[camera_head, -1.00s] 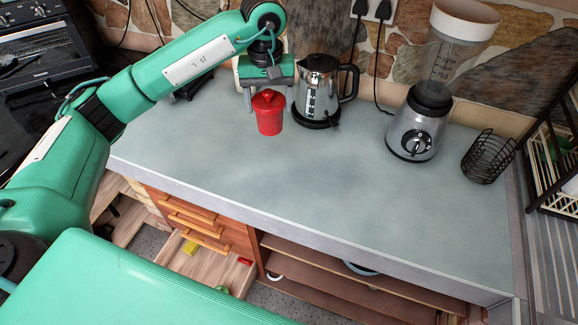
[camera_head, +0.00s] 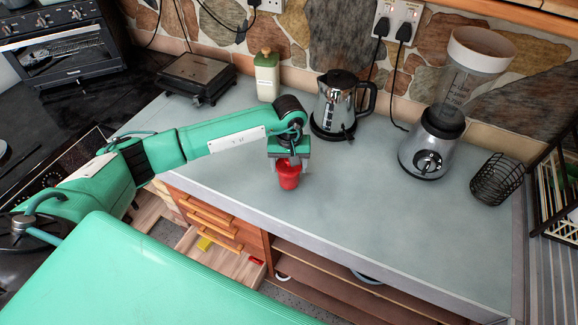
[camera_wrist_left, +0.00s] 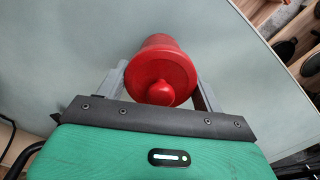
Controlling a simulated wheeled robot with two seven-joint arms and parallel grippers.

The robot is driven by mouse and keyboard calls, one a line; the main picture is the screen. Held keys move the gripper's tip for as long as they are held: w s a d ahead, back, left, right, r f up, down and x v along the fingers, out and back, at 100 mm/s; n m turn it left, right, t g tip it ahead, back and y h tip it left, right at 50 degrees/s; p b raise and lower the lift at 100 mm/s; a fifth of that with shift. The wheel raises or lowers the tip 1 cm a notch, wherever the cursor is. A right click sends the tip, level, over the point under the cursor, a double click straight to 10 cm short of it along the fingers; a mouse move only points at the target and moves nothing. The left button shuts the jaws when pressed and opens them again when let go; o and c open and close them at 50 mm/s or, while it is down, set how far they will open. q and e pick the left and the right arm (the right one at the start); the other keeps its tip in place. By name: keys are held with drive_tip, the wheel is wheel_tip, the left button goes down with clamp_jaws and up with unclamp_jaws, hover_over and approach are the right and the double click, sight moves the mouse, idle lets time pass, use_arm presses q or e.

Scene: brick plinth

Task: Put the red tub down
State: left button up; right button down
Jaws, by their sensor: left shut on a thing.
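The red tub (camera_head: 288,181) has a lid with a round knob. It is upright in my left gripper (camera_head: 288,168), over the grey-green counter (camera_head: 400,230) near its front edge. In the left wrist view the tub (camera_wrist_left: 163,62) sits between the two grey fingers of my left gripper (camera_wrist_left: 160,85), which are shut on it. I cannot tell whether the tub's base touches the counter. My right gripper is not in view.
A kettle (camera_head: 340,105), a blender (camera_head: 430,140) and a black wire basket (camera_head: 495,180) stand on the counter. An open drawer (camera_head: 232,265) is below. The counter's middle is clear.

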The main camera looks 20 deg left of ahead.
use_arm(q)
drive_tip(key=shift+f, duration=1.15)
drive_tip(key=shift+f, duration=0.15)
drive_tip(key=o, duration=1)
drive_tip(key=shift+c, duration=0.2)
